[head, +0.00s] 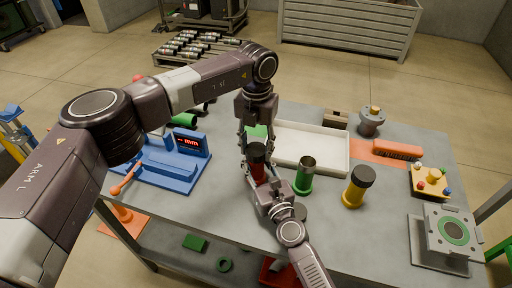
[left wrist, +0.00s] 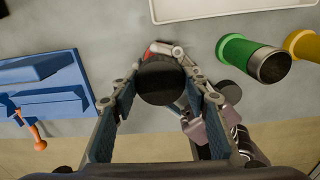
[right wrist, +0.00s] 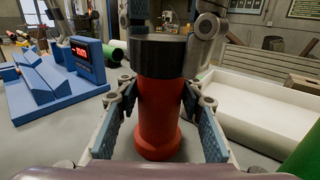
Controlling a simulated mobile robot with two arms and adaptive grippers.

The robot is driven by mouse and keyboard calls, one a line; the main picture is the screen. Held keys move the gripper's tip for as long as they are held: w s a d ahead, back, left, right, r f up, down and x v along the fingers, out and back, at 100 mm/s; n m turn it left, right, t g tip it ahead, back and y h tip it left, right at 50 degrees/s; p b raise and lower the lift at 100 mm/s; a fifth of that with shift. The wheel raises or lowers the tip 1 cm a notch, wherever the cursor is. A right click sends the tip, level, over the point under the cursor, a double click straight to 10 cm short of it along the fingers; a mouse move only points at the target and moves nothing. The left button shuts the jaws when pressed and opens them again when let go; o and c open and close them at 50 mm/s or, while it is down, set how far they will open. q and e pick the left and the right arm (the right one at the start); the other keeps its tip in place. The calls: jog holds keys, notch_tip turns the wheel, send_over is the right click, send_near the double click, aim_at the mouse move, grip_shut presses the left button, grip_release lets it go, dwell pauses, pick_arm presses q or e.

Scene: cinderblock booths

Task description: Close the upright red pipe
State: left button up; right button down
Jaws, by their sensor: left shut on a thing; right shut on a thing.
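The red pipe (head: 259,174) stands upright on the grey table; its body shows clearly in the right wrist view (right wrist: 160,112). A black cap (right wrist: 158,52) sits at its top, with no gap visible between them. My left gripper (head: 256,148) points down from above and is shut on the black cap, which shows between its fingers in the left wrist view (left wrist: 161,82). My right gripper (right wrist: 160,100) comes in from the table's front side and is shut on the red pipe's body. The pipe's mouth is hidden by the cap.
An open green pipe (head: 304,178) stands just right, then a yellow pipe (head: 354,192) with a black top. A white tray (head: 345,165) lies behind. A blue device with a display (head: 165,168) is at left. A dark disc (left wrist: 229,92) lies beside my right gripper.

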pick_arm(q)
jog(key=m, duration=0.8)
jog(key=shift+m, duration=0.4)
jog(key=m, duration=0.3)
jog(key=shift+m, duration=0.3)
jog(key=m, duration=0.4)
jog(key=shift+m, duration=0.3)
jog(key=o, duration=1.3)
jog(key=shift+r, duration=2.2)
jog(key=shift+c, duration=0.4)
